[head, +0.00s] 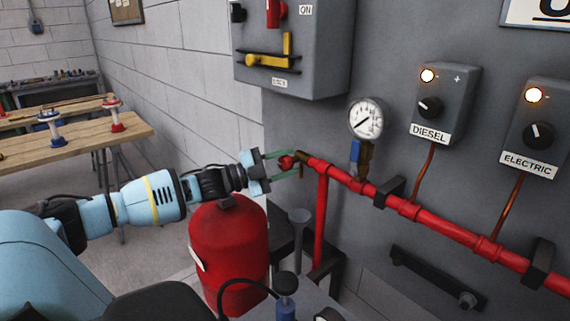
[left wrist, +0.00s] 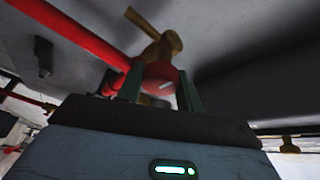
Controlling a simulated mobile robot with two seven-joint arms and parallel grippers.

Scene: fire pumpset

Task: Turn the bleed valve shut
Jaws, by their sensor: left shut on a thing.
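The bleed valve sits at the left end of the red pipe (head: 430,218). Its red handle (head: 286,162) and brass body (head: 302,158) show in the head view. My left gripper (head: 293,162) reaches in from the left, with its green fingers on either side of the red handle, shut on it. In the left wrist view the red handle (left wrist: 161,75) lies between the two fingers, and the brass body (left wrist: 162,47) rises behind it. The far side of the handle is hidden. My right gripper is not in view.
A pressure gauge (head: 366,119) stands on the pipe right of the valve. The DIESEL box (head: 443,103), ELECTRIC box (head: 535,128) and a grey switch box (head: 318,60) are on the wall. A red tank (head: 229,248) stands below my left forearm. A wooden bench (head: 82,142) is at left.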

